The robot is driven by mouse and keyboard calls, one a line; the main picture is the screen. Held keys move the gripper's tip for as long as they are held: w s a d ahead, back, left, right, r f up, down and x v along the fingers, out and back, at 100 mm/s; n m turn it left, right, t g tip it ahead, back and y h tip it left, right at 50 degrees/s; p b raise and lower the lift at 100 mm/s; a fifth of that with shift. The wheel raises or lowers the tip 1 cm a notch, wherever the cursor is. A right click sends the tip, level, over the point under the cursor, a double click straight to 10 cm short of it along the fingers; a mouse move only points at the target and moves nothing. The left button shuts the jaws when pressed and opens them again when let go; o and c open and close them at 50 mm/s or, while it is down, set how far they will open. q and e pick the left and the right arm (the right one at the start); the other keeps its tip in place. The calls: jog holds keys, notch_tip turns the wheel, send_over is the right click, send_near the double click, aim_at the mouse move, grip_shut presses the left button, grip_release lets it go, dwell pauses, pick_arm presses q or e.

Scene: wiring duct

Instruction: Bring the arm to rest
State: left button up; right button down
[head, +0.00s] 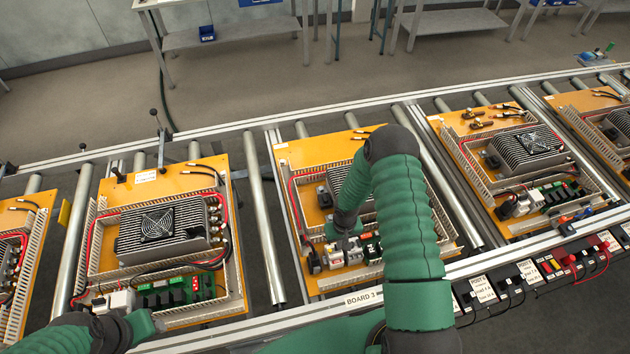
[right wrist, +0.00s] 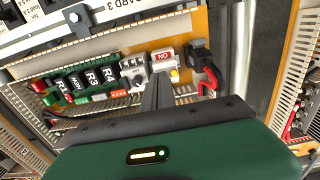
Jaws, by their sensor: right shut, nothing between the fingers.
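My right arm (head: 405,220) reaches up from the bottom edge, bends at a dark elbow and comes down over the middle board (head: 300,150). Its gripper (head: 343,238) is low over the board's front row of parts, and its fingers are hard to see there. In the right wrist view the gripper (right wrist: 157,92) is shut and empty. Its fingertips appear close to a grey-white module with a red NO label (right wrist: 163,55); I cannot tell whether they touch. My left arm (head: 70,338) shows at the lower left, in front of the left board; its fingers cannot be made out.
The boards lie on a roller conveyor (head: 255,190) with metal rails. The middle board carries a finned unit, wire ducts, relay modules (right wrist: 85,80) and red wires (right wrist: 210,78). A terminal strip (head: 500,285) runs along the front right. Benches (head: 240,30) stand behind, across open floor.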

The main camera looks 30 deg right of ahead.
jog(key=w+a+r+n+t+h+b, duration=0.15)
jog(key=a+r+b, duration=0.35)
jog(key=b, duration=0.6)
jog(key=s+a+r+n+t+y+b, duration=0.1)
jog(key=s+a+r+n+b, duration=0.1)
jog(key=s+a+r+b, duration=0.3)
jog(key=s+a+b, duration=0.3)
jog(key=a+b, duration=0.1)
jog(key=shift+a+r, duration=0.15)
jog(key=shift+a, duration=0.2)
jog(key=shift+w+d+y, duration=0.1)
jog(key=shift+y, duration=0.15)
